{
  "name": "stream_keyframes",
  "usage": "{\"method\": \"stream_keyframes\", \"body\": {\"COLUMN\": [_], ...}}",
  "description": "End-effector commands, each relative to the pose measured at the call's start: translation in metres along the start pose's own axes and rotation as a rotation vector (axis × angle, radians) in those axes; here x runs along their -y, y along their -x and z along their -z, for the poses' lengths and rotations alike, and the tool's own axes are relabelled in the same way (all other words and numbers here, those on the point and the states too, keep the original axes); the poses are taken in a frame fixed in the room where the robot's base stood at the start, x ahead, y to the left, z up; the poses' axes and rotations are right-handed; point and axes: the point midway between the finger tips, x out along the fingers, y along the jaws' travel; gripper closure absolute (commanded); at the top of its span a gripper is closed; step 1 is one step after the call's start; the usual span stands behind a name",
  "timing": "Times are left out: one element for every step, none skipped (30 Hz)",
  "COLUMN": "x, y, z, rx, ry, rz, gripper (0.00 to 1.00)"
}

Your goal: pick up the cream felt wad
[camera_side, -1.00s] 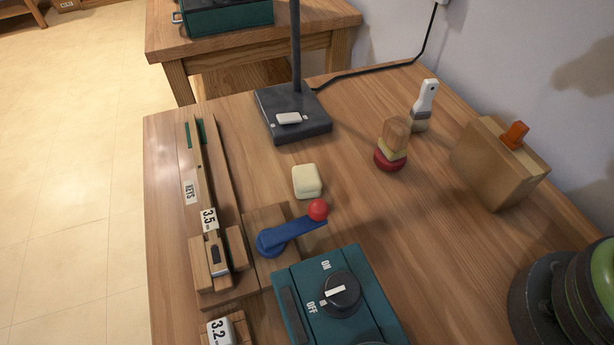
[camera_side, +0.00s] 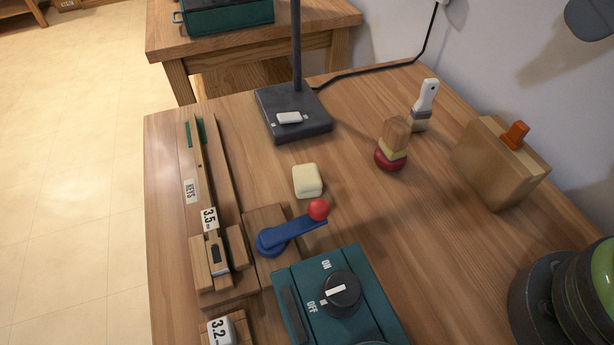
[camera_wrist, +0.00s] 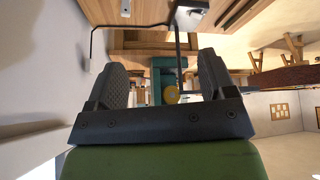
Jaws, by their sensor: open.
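The cream felt wad (camera_side: 307,180) is a small rounded block. It lies on the wooden bench in the side view, just behind the red-knobbed blue lever (camera_side: 291,233). I cannot make it out in the wrist view. My gripper (camera_wrist: 164,75) shows in the wrist view with its two dark ridged fingers apart and nothing between them. The side view does not show its fingers, so its distance from the wad cannot be told.
The wooden key rig (camera_side: 212,220) is left of the wad, and a teal switch box (camera_side: 345,295) is in front. A lamp base (camera_side: 292,114) stands behind. A red-bottomed wooden-handled tool (camera_side: 392,145), a brush (camera_side: 424,105) and a wooden block (camera_side: 499,162) stand right.

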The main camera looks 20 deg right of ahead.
Motion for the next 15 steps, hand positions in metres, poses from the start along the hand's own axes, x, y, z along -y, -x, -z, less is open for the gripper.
{"method": "stream_keyframes", "body": {"x": [0.005, 0.007, 0.012, 0.016, 0.021, 0.028, 0.035, 0.042, 0.052, 0.060, 0.069, 0.081, 0.091, 0.101, 0.113], "y": [-0.015, -0.023, -0.035, -0.044, -0.054, -0.068, -0.079, -0.090, -0.105, -0.117, -0.129, -0.146, -0.158, -0.170, -0.185], "z": [0.014, 0.022, 0.031, 0.038, 0.045, 0.053, 0.058, 0.063, 0.068, 0.071, 0.073, 0.075, 0.076, 0.075, 0.074], "rx": [0.040, 0.058, 0.081, 0.096, 0.112, 0.131, 0.145, 0.158, 0.175, 0.187, 0.197, 0.210, 0.220, 0.227, 0.235], "ry": [0.182, 0.292, 0.439, 0.551, 0.664, 0.814, 0.927, 1.042, 1.195, 1.310, 1.426, 1.579, 1.693, 1.804, 1.945], "rz": [0.001, 0.001, 0.000, 0.002, 0.004, 0.009, 0.014, 0.019, 0.028, 0.036, 0.045, 0.057, 0.067, 0.077, 0.090], "gripper": [0.23, 0.23, 0.23, 0.23, 0.23, 0.23, 0.23, 0.23, 0.23, 0.23, 0.23, 0.23, 0.23, 0.23, 0.23]}}
